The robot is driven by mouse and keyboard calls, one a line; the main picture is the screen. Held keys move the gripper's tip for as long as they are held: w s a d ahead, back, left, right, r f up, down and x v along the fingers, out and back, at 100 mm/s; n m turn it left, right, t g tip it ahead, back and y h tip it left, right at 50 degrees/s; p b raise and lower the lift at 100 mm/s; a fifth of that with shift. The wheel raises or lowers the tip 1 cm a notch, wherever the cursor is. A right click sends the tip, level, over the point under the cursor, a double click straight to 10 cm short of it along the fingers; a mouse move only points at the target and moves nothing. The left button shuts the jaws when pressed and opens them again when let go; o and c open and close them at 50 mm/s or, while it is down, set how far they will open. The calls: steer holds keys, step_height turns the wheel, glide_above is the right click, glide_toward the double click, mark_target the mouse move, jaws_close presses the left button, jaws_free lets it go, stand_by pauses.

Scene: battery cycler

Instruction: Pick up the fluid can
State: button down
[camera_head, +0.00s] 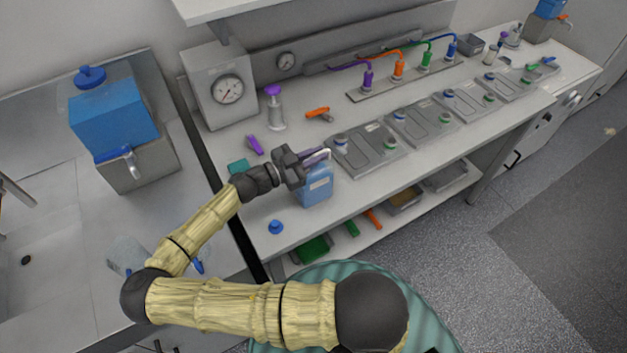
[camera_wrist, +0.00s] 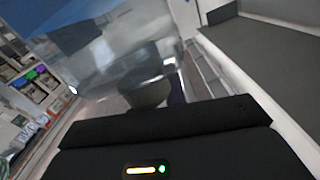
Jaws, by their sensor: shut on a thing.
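The fluid can (camera_head: 316,188) is a small translucent blue container with a pale label, upright at the front of the bench in the head view. My gripper (camera_head: 308,160) is at its top, shut on it near the white handle. The dark gripper body covers part of the can's top left. I cannot tell whether the can's base touches the bench. In the wrist view a see-through bluish-grey body (camera_wrist: 125,55) fills much of the upper part, probably the can; the fingertips are not clear there.
A blue cap (camera_head: 276,227) lies on the bench in front of the can. A grey tray (camera_head: 366,152) with capped bottles is close on the right. A large blue tank (camera_head: 112,115) is at left.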

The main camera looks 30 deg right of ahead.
steer(key=shift+r, duration=0.3)
stand_by(0.4)
step_height(320, 180, up, 17)
steer(key=b, duration=0.5)
steer(key=shift+r, duration=0.2)
stand_by(0.6)
